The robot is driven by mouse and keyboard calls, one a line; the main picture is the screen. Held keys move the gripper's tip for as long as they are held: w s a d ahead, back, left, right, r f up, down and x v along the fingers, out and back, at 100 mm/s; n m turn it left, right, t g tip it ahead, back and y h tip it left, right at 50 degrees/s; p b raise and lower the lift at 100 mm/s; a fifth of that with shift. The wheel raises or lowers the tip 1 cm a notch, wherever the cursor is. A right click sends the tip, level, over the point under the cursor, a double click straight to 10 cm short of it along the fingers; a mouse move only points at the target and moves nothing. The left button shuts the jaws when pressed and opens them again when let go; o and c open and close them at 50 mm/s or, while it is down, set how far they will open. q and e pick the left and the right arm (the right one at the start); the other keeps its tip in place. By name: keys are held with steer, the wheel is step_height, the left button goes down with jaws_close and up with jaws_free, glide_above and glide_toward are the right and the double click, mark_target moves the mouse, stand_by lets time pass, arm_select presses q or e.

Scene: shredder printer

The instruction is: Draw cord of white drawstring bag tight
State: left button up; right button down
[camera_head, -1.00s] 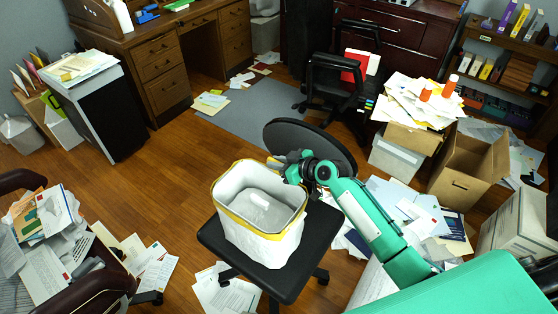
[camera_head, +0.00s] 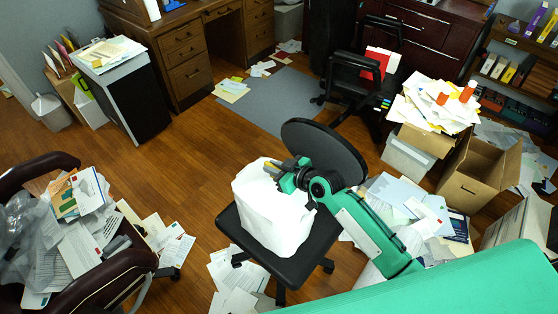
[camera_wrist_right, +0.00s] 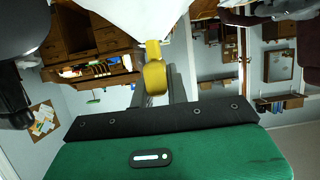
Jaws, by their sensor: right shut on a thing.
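The white drawstring bag (camera_head: 268,212) stands upright on the black seat of an office chair (camera_head: 310,248). Its top is now gathered closed, and no opening shows. My right gripper (camera_head: 281,171) is at the bag's top right. In the right wrist view the gripper (camera_wrist_right: 155,75) is shut on the yellow cord (camera_wrist_right: 154,70), which runs from the white bag (camera_wrist_right: 135,15) at the top. In the head view a small bit of yellow shows at the gripper's tip. My left gripper is not in view.
The chair's round backrest (camera_head: 324,151) stands just behind the gripper. A shredder (camera_head: 125,90) stands at upper left, and a maroon chair (camera_head: 105,270) piled with papers is at lower left. Cardboard boxes (camera_head: 478,172) and loose papers are at right.

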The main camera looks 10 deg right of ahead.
steer(key=c, duration=1.4)
jaws_free()
steer(key=shift+d+f, duration=0.1)
steer(key=shift+f, duration=0.05)
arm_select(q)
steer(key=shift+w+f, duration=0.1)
arm_select(e)
steer(key=shift+o, duration=0.2)
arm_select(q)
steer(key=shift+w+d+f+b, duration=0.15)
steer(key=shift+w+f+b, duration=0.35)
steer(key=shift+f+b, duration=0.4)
arm_select(e)
steer(key=v, duration=1.3)
steer(key=shift+s+d, duration=0.25)
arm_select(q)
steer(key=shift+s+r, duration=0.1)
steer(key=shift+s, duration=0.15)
